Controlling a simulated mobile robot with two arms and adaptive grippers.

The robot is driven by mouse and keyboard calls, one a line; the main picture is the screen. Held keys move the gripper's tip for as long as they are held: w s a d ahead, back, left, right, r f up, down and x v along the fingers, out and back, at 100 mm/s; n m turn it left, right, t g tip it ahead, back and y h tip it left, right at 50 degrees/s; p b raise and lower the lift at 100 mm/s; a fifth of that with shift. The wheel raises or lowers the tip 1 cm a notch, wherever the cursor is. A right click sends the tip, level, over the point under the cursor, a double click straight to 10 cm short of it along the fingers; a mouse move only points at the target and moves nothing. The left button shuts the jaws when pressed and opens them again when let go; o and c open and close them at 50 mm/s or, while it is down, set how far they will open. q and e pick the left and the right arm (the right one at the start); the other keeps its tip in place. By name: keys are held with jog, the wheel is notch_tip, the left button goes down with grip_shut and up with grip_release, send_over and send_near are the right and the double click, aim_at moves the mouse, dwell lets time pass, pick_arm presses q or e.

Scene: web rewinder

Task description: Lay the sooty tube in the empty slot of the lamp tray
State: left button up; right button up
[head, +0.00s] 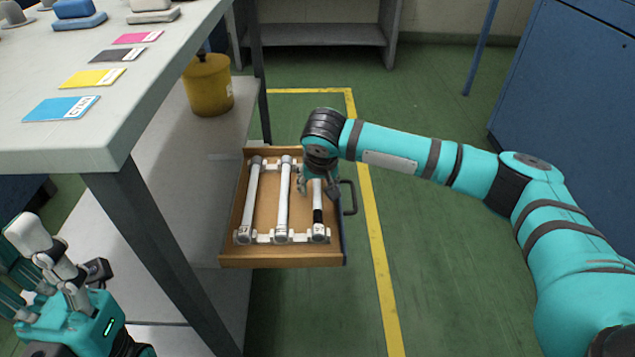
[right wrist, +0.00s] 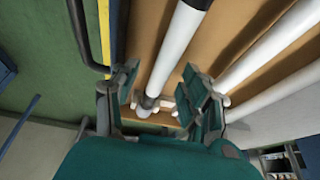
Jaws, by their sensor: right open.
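The lamp tray (head: 283,260) is a wooden, drawer-like box beside the bench, with white holders inside. The sooty tube (head: 318,214), white with a black band near its near end, lies along the right side in line with the holders. Two plain white tubes (head: 249,200) (head: 283,200) lie to its left. My right gripper (head: 318,188) is over the far part of the sooty tube, hiding its far end. In the right wrist view, the open fingers (right wrist: 160,95) stand either side of a white tube (right wrist: 178,45). My left gripper (head: 60,265) is at lower left, away from the tray.
A dark handle (head: 350,197) sticks out on the tray's right. Green floor with a yellow line (head: 376,240) is clear to the right.

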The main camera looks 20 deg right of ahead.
jog(key=shift+r, duration=0.25)
jog(key=v, duration=1.1)
jog(key=shift+s+r, duration=0.15)
jog(key=shift+r, duration=0.1)
